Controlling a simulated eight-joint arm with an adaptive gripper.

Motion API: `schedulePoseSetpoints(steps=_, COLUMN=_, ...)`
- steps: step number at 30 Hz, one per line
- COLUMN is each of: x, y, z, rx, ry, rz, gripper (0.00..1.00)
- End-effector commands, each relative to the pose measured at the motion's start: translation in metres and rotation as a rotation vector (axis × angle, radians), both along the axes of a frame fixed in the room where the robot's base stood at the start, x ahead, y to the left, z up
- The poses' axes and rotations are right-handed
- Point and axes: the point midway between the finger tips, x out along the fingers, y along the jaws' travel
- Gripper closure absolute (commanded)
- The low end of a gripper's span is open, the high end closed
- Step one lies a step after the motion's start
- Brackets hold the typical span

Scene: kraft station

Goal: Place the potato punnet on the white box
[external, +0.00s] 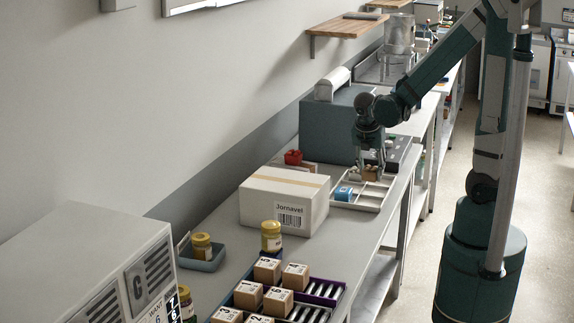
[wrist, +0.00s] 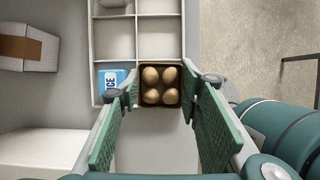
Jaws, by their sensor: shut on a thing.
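The potato punnet (wrist: 160,86) is a small dark brown square tray with several tan potatoes. My gripper (external: 372,172) is shut on it, with green fingers on both sides in the wrist view. The punnet (external: 370,174) is over the right part of the divided tray in the external view; its exact height is hard to tell. The white box (external: 285,202) is an off-white carton with a tan tape band and a "Jornavel" barcode label. It stands on the bench nearer the camera, left of my gripper, and its visible top is bare.
The pale divided tray (wrist: 138,9) holds a blue ICE pack (wrist: 110,79) beside the punnet. A yellow-lidded jar (external: 271,237) and numbered cartons (external: 278,302) stand in front of the white box. A red object (external: 293,157) and large grey-green case (external: 338,125) stand behind it.

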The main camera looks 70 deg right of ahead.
Motion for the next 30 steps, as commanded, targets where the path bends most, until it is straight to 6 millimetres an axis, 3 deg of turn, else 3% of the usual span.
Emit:
schedulePoseSetpoints(steps=8, x=0.004, y=0.002, z=0.003, rx=0.000, ry=0.000, rz=0.006, gripper=0.79)
schedulePoseSetpoints(steps=14, x=0.024, y=0.011, z=0.014, rx=0.000, ry=0.000, rz=0.036, gripper=0.79)
schedulePoseSetpoints(steps=20, x=0.062, y=0.031, z=0.035, rx=0.000, ry=0.000, rz=0.093, gripper=0.79)
schedulePoseSetpoints(steps=30, x=0.139, y=0.087, z=0.079, rx=0.000, ry=0.000, rz=0.217, gripper=0.79)
